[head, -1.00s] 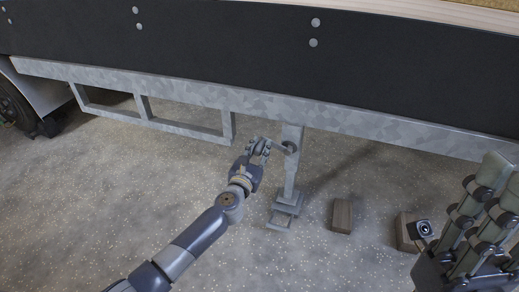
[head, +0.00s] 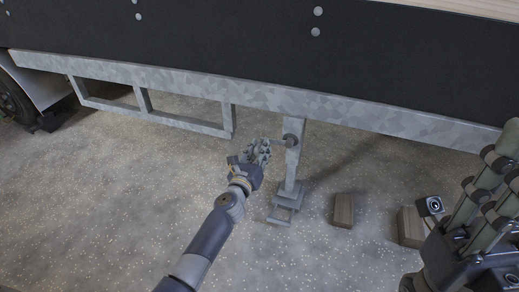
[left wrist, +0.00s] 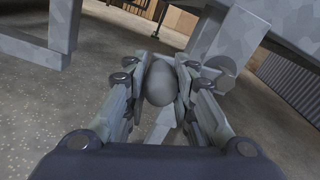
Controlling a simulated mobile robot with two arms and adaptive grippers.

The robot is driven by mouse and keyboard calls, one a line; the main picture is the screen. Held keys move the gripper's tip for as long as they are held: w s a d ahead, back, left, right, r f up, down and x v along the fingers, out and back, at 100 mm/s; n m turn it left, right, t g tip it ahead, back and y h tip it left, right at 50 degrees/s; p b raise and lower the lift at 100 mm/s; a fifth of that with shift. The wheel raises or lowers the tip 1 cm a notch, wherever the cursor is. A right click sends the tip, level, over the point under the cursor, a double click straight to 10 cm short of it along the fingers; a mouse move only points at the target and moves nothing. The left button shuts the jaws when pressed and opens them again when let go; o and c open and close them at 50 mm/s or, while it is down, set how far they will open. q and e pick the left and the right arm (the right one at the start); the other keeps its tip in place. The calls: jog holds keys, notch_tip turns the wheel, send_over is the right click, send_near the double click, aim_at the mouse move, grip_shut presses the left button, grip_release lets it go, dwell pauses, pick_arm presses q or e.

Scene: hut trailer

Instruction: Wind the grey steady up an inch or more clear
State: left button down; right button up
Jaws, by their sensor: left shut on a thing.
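The grey steady (head: 292,172) stands below the trailer's galvanised rail, its post upright and its foot (head: 288,197) low over the floor. I cannot tell whether the foot touches the ground. A short crank sticks out to the left near the post's top. My left gripper (head: 260,151) is shut on the crank's end, left of the post. In the left wrist view, a rounded grey knob (left wrist: 160,84) sits between the two fingers, with the post behind it. My right gripper (head: 490,185) is partly in view at the right edge; its fingertips' gap is unclear.
The galvanised rail (head: 370,118) runs across above my left gripper, under a dark side panel (head: 220,55). A wooden block (head: 343,211) lies right of the steady, and another (head: 410,228) lies near my right arm. A wheel (head: 12,105) is at far left. Floor at lower middle is clear.

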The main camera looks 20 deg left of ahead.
pick_arm(q)
jog(key=c, duration=1.3)
grip_release()
jog(key=shift+c, duration=0.2)
jog(key=s, duration=1.2)
jog(key=shift+a, duration=0.2)
